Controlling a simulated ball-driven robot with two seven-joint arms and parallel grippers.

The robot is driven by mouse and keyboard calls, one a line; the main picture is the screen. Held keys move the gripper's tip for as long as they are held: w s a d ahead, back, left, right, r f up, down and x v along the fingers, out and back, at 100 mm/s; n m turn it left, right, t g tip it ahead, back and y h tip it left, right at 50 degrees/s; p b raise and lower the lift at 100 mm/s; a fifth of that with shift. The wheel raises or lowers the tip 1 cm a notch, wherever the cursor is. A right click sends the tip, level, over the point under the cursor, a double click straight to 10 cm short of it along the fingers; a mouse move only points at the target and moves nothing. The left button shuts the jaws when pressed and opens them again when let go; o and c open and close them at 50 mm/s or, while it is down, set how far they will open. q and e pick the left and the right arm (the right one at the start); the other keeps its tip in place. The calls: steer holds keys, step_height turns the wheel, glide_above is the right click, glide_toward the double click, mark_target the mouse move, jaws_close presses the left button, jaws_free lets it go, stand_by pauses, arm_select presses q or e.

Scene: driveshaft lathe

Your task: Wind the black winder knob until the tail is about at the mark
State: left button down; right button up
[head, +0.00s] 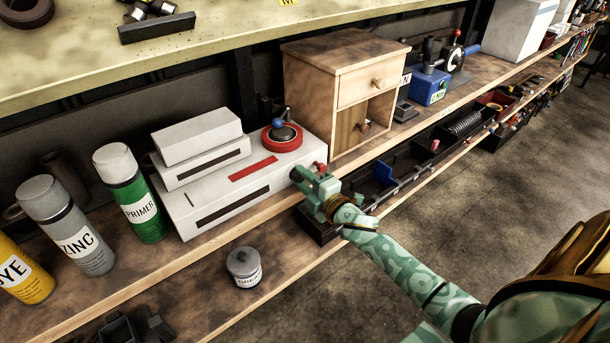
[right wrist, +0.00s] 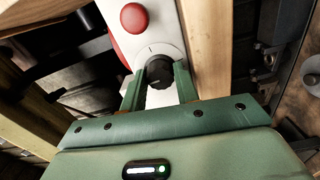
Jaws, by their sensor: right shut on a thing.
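The black winder knob (right wrist: 158,71) is on a white face in the right wrist view, with a short dark line just above it. The two green fingers of my right gripper (right wrist: 160,80) are shut on it, one on each side. In the head view my right gripper (head: 303,180) is at the right end of the white machine (head: 225,192), and it hides the knob. A red-rimmed round part with a dark centre (head: 282,138) sits on top. A red strip (head: 253,168) lies beside it. I cannot tell the tail or its mark. My left gripper is out of view.
A red button (right wrist: 132,18) is above the knob, and it shows by my gripper in the head view (head: 319,167). A wooden cabinet (head: 345,90) stands behind. Spray cans (head: 130,195) stand left. A small grey jar (head: 244,267) is on the lower shelf (head: 190,300).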

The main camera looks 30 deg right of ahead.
steer(key=m+p, duration=0.3)
steer(key=m, duration=0.3)
steer(key=shift+p, duration=0.35)
steer(key=shift+f+m+p, duration=0.1)
steer(key=shift+m+p, duration=0.85)
steer(key=shift+m, duration=1.25)
steer(key=shift+f, duration=0.1)
steer(key=o, duration=1)
steer(key=shift+c, duration=0.2)
steer(key=shift+s, duration=0.1)
steer(key=s+d+p, duration=0.1)
steer(key=s+p, duration=0.1)
steer(key=s, duration=1.4)
steer(key=shift+d, duration=0.15)
